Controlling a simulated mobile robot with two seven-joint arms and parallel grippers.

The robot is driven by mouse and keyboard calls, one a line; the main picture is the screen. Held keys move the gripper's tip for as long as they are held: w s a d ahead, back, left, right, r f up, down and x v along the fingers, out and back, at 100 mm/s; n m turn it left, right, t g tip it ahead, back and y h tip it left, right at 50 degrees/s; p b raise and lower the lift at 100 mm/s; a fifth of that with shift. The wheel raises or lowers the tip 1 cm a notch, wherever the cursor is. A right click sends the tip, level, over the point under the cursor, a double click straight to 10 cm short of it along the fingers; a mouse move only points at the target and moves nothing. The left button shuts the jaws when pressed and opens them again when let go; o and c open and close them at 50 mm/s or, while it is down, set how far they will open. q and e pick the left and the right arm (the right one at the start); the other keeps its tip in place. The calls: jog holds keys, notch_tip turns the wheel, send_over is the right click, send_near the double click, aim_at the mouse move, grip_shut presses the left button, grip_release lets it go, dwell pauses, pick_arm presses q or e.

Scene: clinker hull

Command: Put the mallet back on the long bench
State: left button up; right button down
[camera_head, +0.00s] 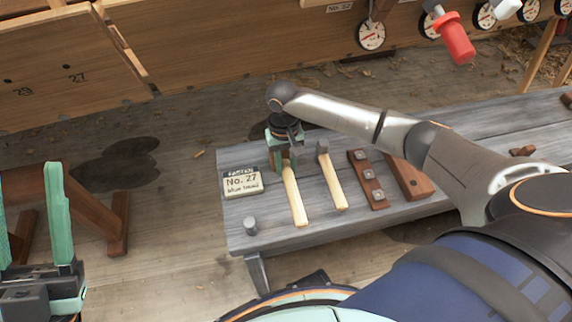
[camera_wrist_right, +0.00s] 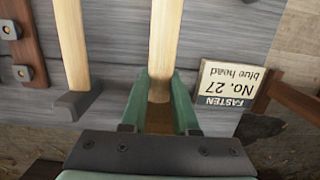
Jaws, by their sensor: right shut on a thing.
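The mallet (camera_head: 295,200) has a pale wooden handle and lies along the surface of the grey long bench (camera_head: 270,208), near its left end. My right gripper (camera_head: 284,163) is shut on it at its far end. In the right wrist view the mallet's handle (camera_wrist_right: 165,45) runs out from between the green fingers (camera_wrist_right: 161,88), with a brown part between them. Whether the mallet rests fully on the bench or just above it, I cannot tell. My left gripper (camera_head: 30,205) is at the lower left, its fingers apart and empty, away from the bench.
Beside the mallet lie a grey-headed hammer (camera_head: 332,182) and a brown strip with metal squares (camera_head: 368,180). A wooden trestle (camera_head: 110,222) stands on the floor. Gauges (camera_head: 371,36) line the hull.

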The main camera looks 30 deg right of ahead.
jog(key=shift+f, duration=0.45)
dwell(0.5)
jog(key=c, duration=0.6)
grip_release()
